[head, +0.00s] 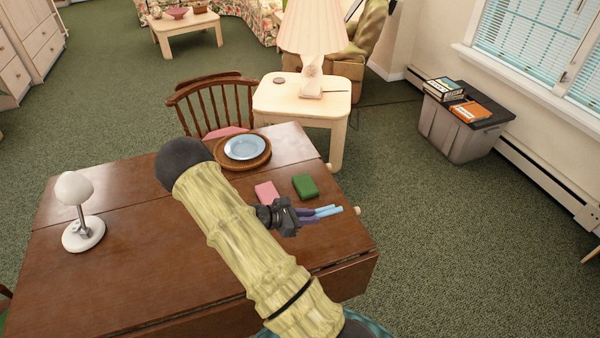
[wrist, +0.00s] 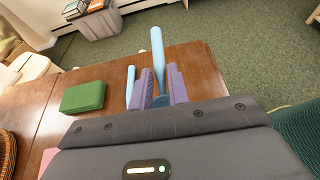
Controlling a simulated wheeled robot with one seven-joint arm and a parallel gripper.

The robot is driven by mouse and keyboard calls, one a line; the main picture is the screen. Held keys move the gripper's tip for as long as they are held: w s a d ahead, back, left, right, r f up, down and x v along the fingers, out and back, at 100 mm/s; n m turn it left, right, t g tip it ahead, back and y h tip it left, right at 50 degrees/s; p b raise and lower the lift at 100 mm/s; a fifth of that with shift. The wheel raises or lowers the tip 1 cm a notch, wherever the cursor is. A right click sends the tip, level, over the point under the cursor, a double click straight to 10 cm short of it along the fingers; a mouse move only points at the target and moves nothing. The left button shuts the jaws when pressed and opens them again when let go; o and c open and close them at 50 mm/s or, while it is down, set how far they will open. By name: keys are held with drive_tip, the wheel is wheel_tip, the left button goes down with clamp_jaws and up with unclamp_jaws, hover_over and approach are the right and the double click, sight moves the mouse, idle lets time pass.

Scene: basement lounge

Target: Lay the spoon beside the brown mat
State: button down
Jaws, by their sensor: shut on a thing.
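The round brown mat (head: 247,166) lies on the wooden table with a light blue plate (head: 245,147) on it. My gripper (head: 308,214) is low over the right part of the table, to the right of and nearer than the mat. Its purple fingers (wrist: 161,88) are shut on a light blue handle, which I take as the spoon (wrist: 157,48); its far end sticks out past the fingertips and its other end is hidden. A second, thinner light blue piece (wrist: 130,85) shows left of the fingers in the wrist view; its kind is unclear.
A green block (head: 305,187) and a pink block (head: 266,191) lie on the table (head: 130,225) between the mat and my gripper. A white lamp (head: 82,228) stands at left. A chair (head: 215,105) and lamp table (head: 300,98) stand behind. The table's right edge is close to my gripper.

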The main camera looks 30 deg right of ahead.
drive_tip(key=w+a+f+n+t, duration=0.1)
drive_tip(key=a+n+t, duration=0.1)
drive_tip(key=a, duration=0.2)
drive_tip(key=w+a+f+n+t, duration=0.1)
drive_tip(key=a+n+t, duration=0.1)
drive_tip(key=a, duration=0.2)
drive_tip(key=w+a+f+n+t+p, duration=0.1)
drive_tip(key=a+n+t, duration=0.1)
drive_tip(key=a+t, duration=0.1)
drive_tip(key=shift+a, duration=0.5)
drive_tip(key=a+f+n+t, duration=0.1)
drive_tip(key=a, duration=0.2)
drive_tip(key=a+f+n+t+y, duration=0.1)
drive_tip(key=a+t, duration=0.1)
drive_tip(key=a, duration=0.1)
drive_tip(key=s+a+f+n+t+y+p, duration=0.1)
drive_tip(key=a+n, duration=0.1)
drive_tip(key=a, duration=0.1)
drive_tip(key=shift+f, duration=0.1)
drive_tip(key=shift+a+f+n+t+y, duration=0.2)
drive_tip(key=shift+a+n+t+y, duration=0.1)
drive_tip(key=shift+a+t, duration=0.1)
drive_tip(key=shift+d, duration=0.1)
drive_tip(key=shift+f, duration=0.1)
